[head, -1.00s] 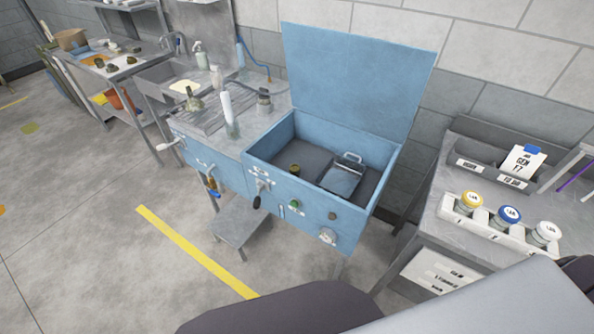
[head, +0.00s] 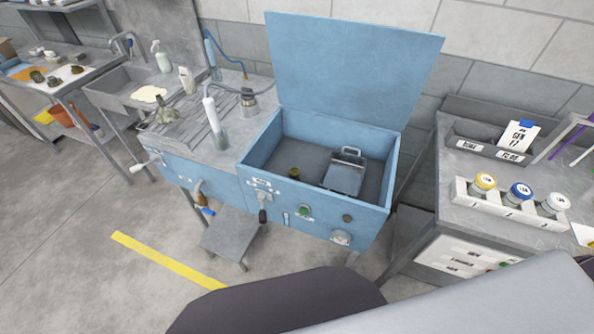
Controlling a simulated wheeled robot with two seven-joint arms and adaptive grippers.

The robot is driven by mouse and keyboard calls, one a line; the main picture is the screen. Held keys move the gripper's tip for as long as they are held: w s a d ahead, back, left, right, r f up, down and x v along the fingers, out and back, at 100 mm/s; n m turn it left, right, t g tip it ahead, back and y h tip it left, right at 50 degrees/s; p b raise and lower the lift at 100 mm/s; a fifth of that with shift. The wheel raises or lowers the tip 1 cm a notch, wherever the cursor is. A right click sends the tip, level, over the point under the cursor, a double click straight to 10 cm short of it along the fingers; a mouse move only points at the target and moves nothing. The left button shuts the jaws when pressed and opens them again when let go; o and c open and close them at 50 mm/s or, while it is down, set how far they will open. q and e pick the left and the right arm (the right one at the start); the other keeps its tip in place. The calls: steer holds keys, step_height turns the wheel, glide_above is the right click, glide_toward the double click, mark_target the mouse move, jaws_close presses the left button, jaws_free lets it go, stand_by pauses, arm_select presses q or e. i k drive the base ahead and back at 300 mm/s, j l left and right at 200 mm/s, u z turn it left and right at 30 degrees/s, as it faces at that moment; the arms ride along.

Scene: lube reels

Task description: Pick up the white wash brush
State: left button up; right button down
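A white upright stick-like thing (head: 210,112), which looks like the white wash brush, stands on the steel drainboard (head: 185,129) left of the blue washer. Its lower end is in or against a small greyish cup (head: 220,138); I cannot make out any bristles. Neither of my grippers shows in the head view, so where they are relative to the brush cannot be seen.
The blue washer tub (head: 300,208) has its lid (head: 350,65) raised. A metal basket (head: 345,178) lies inside. A soap bottle (head: 162,55) and sink are behind left. A jar rack (head: 505,207) stands right.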

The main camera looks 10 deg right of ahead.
mark_target(209, 103)
steer(key=i+j+z, duration=0.3)
steer(key=j+z, duration=0.25)
steer(key=j, duration=0.3)
steer(key=i+j+z, duration=0.1)
steer(key=j+z, duration=0.2)
steer(key=j, duration=0.2)
steer(key=j+z, duration=0.3)
steer(key=j, duration=0.15)
steer(key=k+j+z, duration=0.15)
steer(key=j, duration=0.15)
steer(key=j+z, duration=0.2)
steer(key=j, duration=0.15)
steer(key=k+j+z, duration=0.15)
steer(key=k+j, duration=0.05)
steer(key=j, duration=0.05)
